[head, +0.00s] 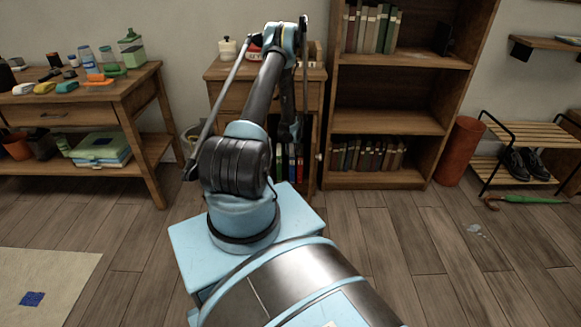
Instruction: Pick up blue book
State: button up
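Several upright books with coloured spines stand in the lower opening of the small wooden cabinet (225,73), partly hidden behind my arm. A narrow blue spine (279,165) shows among them, but its full shape is hidden. My arm rises in front of the cabinet and bends at the top, with its far link hanging down before the cabinet front. I cannot make out my gripper's fingers; the arm's end is hidden behind my own links.
A tall bookcase (388,122) with books on two shelves stands right of the cabinet. A workbench (75,100) with bottles and tools is at left. A red-brown cylinder (459,151) and a shoe rack (537,138) are at right. A small dark blue square (32,299) lies on the pale rug (65,270).

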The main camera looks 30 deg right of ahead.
aim_at(292, 153)
jog(key=shift+x, duration=1.95)
jog(key=shift+c, duration=0.3)
grip_shut()
jog(key=shift+r, duration=0.1)
